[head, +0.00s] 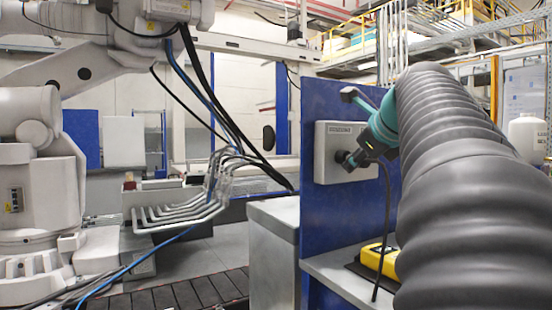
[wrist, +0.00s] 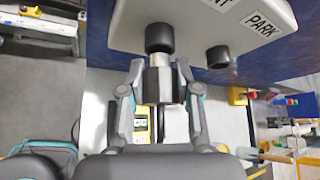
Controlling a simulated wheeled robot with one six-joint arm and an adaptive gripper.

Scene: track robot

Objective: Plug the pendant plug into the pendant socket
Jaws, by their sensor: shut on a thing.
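The plug (wrist: 158,85), a silver and black cylinder, is held between the two fingers of my gripper (wrist: 159,88). Its front end meets or nearly meets the black round socket (wrist: 159,38) under the label ending in "NT" on the grey box. The plug looks in line with that socket; I cannot tell how deep it sits. In the head view my gripper (head: 366,148) is at the front of the box (head: 329,172), and its fingers largely hide the plug. A dark cable (head: 387,215) hangs below the gripper.
A second black socket (wrist: 218,57), beside the "PARK" label (wrist: 262,25), is empty. The box is mounted on a blue panel (head: 318,225). A yellow pendant (head: 376,259) lies on the grey shelf (head: 335,276) below. A large grey robot arm (head: 40,170) stands at the left.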

